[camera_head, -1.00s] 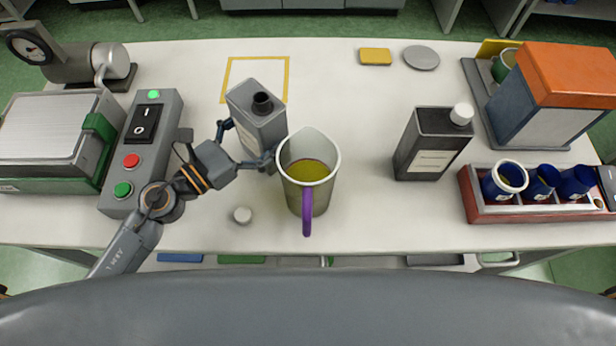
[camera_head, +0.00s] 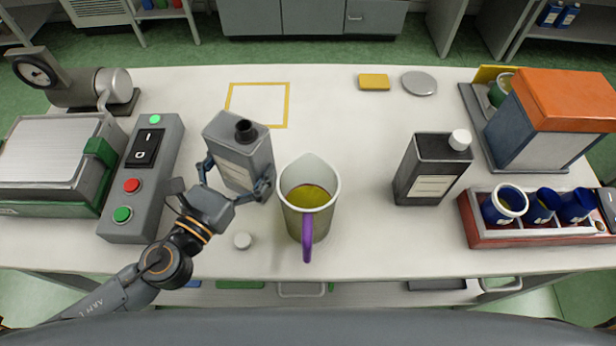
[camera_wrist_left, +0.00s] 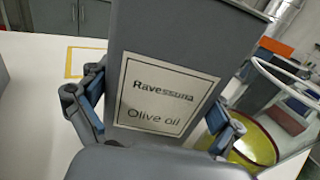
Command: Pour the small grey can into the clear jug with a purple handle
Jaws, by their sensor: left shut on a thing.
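The small grey can (camera_head: 238,150) has a black open spout and a white label; in the left wrist view the can (camera_wrist_left: 185,35) reads "Ravessuna Olive oil". My left gripper (camera_head: 236,186) is shut on the can, a finger on each side. The can looks nearly upright, tilted slightly. The clear jug (camera_head: 294,218) with a purple handle (camera_head: 308,238) stands just right of the can and holds yellow-green liquid. The jug's rim also shows in the left wrist view (camera_wrist_left: 268,72). My right gripper is not in view.
A dark can with a white cap (camera_head: 432,170) stands right of the jug. A red rack (camera_head: 480,233) with blue cups is at the right. A switch box (camera_head: 147,200) is at the left. A yellow square outline (camera_head: 287,108) marks empty table behind the can.

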